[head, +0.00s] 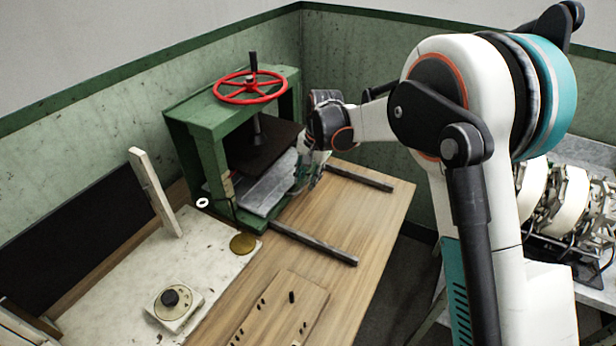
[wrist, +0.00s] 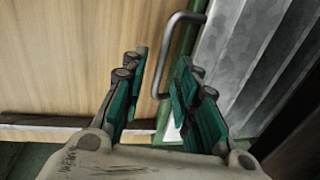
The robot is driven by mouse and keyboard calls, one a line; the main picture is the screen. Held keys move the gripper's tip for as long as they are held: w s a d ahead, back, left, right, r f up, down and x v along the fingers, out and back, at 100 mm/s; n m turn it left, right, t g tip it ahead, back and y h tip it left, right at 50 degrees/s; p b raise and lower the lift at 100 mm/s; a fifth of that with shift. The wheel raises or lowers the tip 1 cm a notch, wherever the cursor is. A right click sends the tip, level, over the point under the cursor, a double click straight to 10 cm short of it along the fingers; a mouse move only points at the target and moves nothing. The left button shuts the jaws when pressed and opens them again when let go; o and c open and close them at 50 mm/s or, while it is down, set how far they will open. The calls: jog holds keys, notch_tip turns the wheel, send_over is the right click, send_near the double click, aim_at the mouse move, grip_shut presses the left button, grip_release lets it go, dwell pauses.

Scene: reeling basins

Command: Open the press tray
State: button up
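The press tray (head: 266,192) is a grey metal tray low in the green press (head: 194,150). It also fills the upper right of the wrist view (wrist: 240,45). Its handle (wrist: 165,50), a bent grey bar, stands out from the tray's edge toward the fingers. My gripper (head: 310,172) is at the tray's right end in the head view. In the wrist view my gripper (wrist: 160,75) is open, with the handle bar showing between the fingertips, closer to the right finger. I cannot tell whether it touches. The handle is hidden by my gripper in the head view.
Two dark rails (head: 315,242) (head: 360,178) lie on the wooden table in front of the press. A pegged board (head: 280,312), a brass disc (head: 242,243) and a dial box (head: 174,305) are nearby. The red wheel (head: 250,88) tops the press. The tabletop between the rails is clear.

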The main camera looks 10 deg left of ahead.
grip_shut()
jog(key=shift+d, duration=0.1)
jog(key=s+d, duration=0.2)
jog(key=d, duration=0.4)
jog(key=s+d, duration=0.2)
jog(key=d, duration=0.5)
jog(key=s+d, duration=0.3)
jog(key=d, duration=0.3)
jog(key=shift+d+p, duration=0.35)
jog(key=shift+p, duration=0.05)
grip_release()
